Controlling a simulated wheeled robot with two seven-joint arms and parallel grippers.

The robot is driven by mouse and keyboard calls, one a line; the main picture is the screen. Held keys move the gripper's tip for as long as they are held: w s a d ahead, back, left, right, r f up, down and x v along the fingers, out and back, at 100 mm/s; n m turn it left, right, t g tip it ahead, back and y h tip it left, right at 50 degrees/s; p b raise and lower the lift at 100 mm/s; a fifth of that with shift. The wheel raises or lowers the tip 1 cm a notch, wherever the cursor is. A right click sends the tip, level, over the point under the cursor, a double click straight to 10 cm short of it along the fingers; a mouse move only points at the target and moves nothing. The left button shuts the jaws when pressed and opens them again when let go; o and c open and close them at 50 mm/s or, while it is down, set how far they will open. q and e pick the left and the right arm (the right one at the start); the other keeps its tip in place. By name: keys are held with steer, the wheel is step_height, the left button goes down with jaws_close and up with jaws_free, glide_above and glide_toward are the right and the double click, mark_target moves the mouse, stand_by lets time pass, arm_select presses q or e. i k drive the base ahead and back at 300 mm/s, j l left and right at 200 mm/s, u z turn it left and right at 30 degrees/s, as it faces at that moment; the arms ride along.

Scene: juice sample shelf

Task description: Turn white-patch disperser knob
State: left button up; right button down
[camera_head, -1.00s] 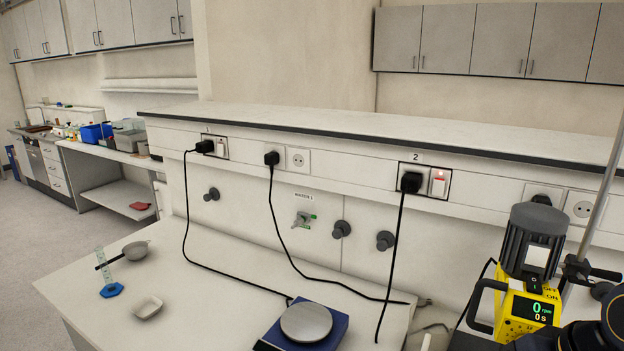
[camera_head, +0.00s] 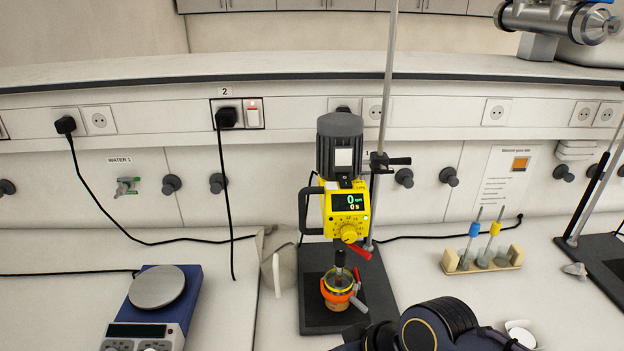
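The disperser (camera_head: 347,205) stands upright on its stand in the middle of the view. It has a dark grey motor with a white patch (camera_head: 344,157) and a yellow control box. The display reads 0 rpm and 0 s. Its round yellow knob (camera_head: 349,233) is on the lower front of the box, and nothing touches it. The shaft reaches down to a jar with an orange clamp ring (camera_head: 337,289). A dark link of my arm shows at the bottom, right of the jar; no fingertips show. My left gripper is not in view.
A wooden rack (camera_head: 483,260) and another stand's dark base (camera_head: 600,255) are at right. A stand rod (camera_head: 388,80) rises behind the disperser. A red handle (camera_head: 358,251) sticks out just below the knob.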

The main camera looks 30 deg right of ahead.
mark_target(348, 233)
steer(key=z, duration=1.4)
